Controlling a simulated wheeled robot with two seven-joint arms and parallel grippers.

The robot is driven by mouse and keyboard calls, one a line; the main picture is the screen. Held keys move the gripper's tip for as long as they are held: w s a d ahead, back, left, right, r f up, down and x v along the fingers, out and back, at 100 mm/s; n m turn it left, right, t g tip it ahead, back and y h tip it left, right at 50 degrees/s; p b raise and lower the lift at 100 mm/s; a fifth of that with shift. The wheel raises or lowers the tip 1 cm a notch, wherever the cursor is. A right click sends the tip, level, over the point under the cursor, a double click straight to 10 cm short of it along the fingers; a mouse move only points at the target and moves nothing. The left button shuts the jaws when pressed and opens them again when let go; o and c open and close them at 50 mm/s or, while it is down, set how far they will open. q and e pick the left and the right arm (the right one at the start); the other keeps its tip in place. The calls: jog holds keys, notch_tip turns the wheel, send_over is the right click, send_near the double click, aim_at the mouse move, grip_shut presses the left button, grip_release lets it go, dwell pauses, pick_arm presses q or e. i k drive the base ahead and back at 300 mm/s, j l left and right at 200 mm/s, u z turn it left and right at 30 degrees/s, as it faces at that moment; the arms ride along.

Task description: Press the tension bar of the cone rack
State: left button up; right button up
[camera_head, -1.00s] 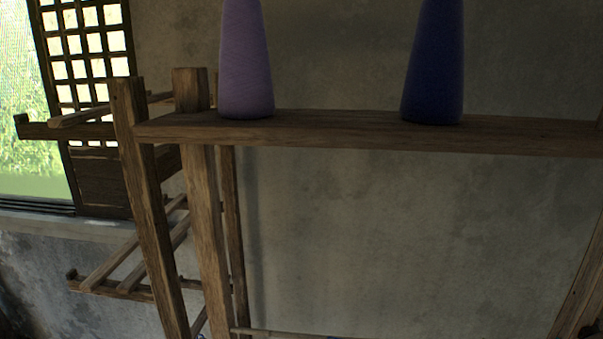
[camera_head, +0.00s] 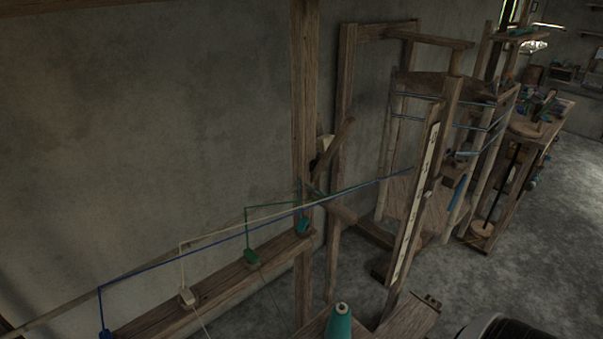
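A wooden beam (camera_head: 222,292) of a rack runs from the lower left up to a wooden post (camera_head: 304,110). Small blocks sit along it: blue (camera_head: 105,334), cream (camera_head: 186,297), green (camera_head: 250,258) and teal (camera_head: 303,227). Threads rise from several of them and join a long line running to the right. A teal cone (camera_head: 339,322) stands at the bottom, cut by the frame edge. I cannot tell which part is the tension bar. Neither gripper is in view.
A wooden frame (camera_head: 348,120) stands behind the post against the grey wall (camera_head: 150,130). A tall slotted upright (camera_head: 415,200) stands to its right. Cluttered wooden stands (camera_head: 520,150) are farther right. Grey floor (camera_head: 540,260) is open at the right.

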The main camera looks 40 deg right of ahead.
aim_at(348, 124)
jog(key=z, duration=0.8)
